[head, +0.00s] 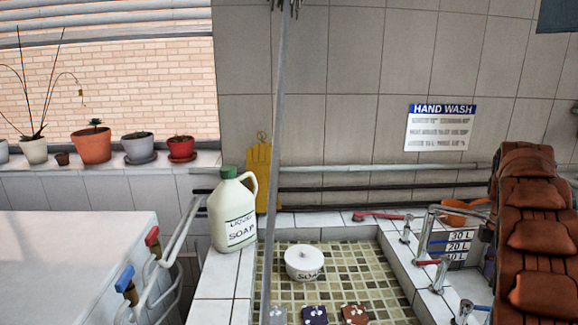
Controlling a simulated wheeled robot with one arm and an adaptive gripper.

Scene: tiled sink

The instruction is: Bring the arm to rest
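I do not see my gripper in the head view. I cannot tell from this frame how it stands or whether it holds anything.
A white soap bottle (233,215) stands on the tiled ledge. A long grey pole (276,150) crosses the view in front of the tiled sink. A red-brown padded shape (540,235) blocks the right side.

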